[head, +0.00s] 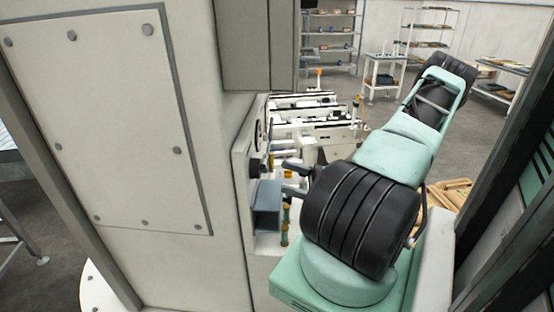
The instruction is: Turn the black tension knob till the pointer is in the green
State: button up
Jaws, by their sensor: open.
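A pale panel (241,190) on the machine's side shows almost edge-on in the head view. A round dial (259,131) with a dark rim is on it, too oblique to read; I cannot see its pointer or a green zone. A dark knob-like part (256,169) sticks out below the dial, and seems to be the black tension knob. My gripper (284,178) is just right of it, with its two dark fingers apart, one above the other, pointing at the panel. The fingers look empty. I cannot tell whether they touch the knob.
A blue-grey box (267,207) juts from the panel just below my gripper. Green and amber posts (285,225) stand beside it. A large cream cabinet wall (110,130) fills the left. A conveyor (310,125) lies behind. Shelves (428,30) and a trolley (384,72) stand far back.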

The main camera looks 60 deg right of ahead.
aim_at(258, 169)
jog(key=p+x, duration=0.2)
jog(key=x, duration=0.3)
jog(key=shift+s+r, duration=0.1)
jog(key=shift+r, duration=0.05)
jog(key=shift+p+x, duration=0.35)
jog(key=shift+x, duration=0.4)
jog(key=c, duration=1)
